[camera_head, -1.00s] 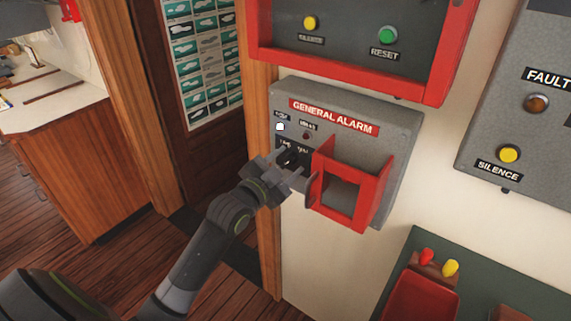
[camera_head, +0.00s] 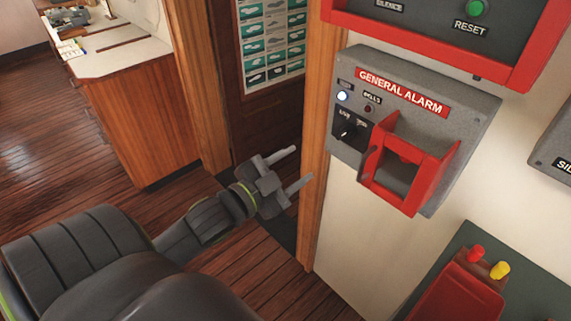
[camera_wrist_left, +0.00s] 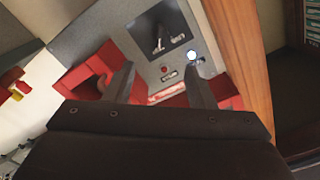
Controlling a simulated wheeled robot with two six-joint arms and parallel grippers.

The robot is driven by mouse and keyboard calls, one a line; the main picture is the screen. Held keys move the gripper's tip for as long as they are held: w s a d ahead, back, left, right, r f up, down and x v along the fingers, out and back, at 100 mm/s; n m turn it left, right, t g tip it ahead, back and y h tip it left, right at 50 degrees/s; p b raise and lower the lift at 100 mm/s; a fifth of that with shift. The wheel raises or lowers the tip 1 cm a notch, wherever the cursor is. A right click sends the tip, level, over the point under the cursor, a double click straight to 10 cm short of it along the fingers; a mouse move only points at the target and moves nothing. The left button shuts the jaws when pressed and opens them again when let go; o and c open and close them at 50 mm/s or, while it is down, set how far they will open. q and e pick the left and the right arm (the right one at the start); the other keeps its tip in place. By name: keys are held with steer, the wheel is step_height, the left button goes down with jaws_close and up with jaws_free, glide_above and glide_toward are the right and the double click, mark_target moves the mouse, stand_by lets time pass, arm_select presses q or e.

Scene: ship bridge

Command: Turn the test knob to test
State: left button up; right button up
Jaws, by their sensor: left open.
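The test knob (camera_head: 348,130) is a small black knob on a dark plate at the left of the grey general alarm box (camera_head: 470,115). Its labels are too small to read. A white light (camera_head: 342,96) glows above it. My left gripper (camera_head: 298,167) is open and empty, left of the box and apart from the knob, its fingers pointing right. In the left wrist view the box appears turned over, with the knob (camera_wrist_left: 158,43) beyond the gap between my two open fingers (camera_wrist_left: 159,78). My right gripper is not in view.
A red guard frame (camera_head: 413,160) juts from the box beside the knob. A wooden door post (camera_head: 318,130) stands left of the box. A red-framed panel (camera_head: 480,45) is above, and a red holder (camera_head: 455,295) with red and yellow knobs is below.

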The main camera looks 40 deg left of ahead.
arm_select(q)
steer(key=shift+s+a, duration=0.1)
steer(key=shift+s, duration=0.85)
